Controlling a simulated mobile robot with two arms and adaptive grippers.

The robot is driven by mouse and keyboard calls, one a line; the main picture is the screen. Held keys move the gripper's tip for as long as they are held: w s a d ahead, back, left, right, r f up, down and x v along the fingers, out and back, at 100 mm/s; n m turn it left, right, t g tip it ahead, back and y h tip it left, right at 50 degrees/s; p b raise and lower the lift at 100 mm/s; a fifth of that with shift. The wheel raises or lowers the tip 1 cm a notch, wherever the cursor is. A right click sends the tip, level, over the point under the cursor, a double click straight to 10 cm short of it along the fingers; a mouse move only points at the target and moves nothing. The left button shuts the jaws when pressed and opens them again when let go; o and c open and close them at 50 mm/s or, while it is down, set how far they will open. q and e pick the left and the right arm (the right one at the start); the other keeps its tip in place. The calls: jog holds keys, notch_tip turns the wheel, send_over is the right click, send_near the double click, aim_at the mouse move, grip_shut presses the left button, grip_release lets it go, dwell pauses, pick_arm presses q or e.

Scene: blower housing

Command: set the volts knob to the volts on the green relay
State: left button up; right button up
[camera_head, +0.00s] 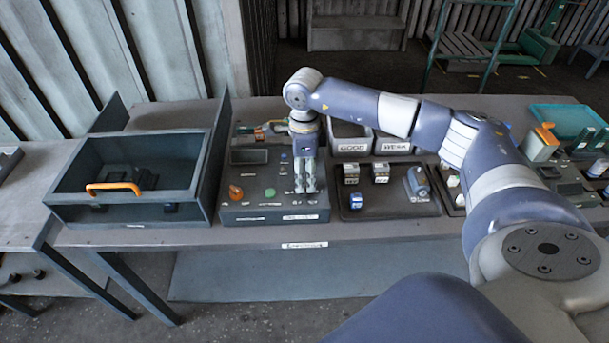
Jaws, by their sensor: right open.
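A dark control panel (262,209) stands on the bench at centre left. It has a display, an orange knob (235,192), a green round button (270,192) and small labels too tiny to read. My right gripper (305,190) points down over the right part of the panel, its fingers open and apparently empty. It hides what lies behind it, and whether it touches the panel cannot be told. Which control is the volts knob cannot be told. Small relay-like blocks (350,173) sit on a dark tray (395,211); none can be clearly told as the green relay. My left gripper is not in view.
An open drawer box (125,214) with an orange handle stands left of the panel. Bins labelled GOOD (352,147) and WEAK (396,146) stand behind the tray. A teal tray (560,114) is at the far right. My right arm spans the right side.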

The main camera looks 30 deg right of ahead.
jog(key=shift+f, duration=1.45)
jog(key=c, duration=1.1)
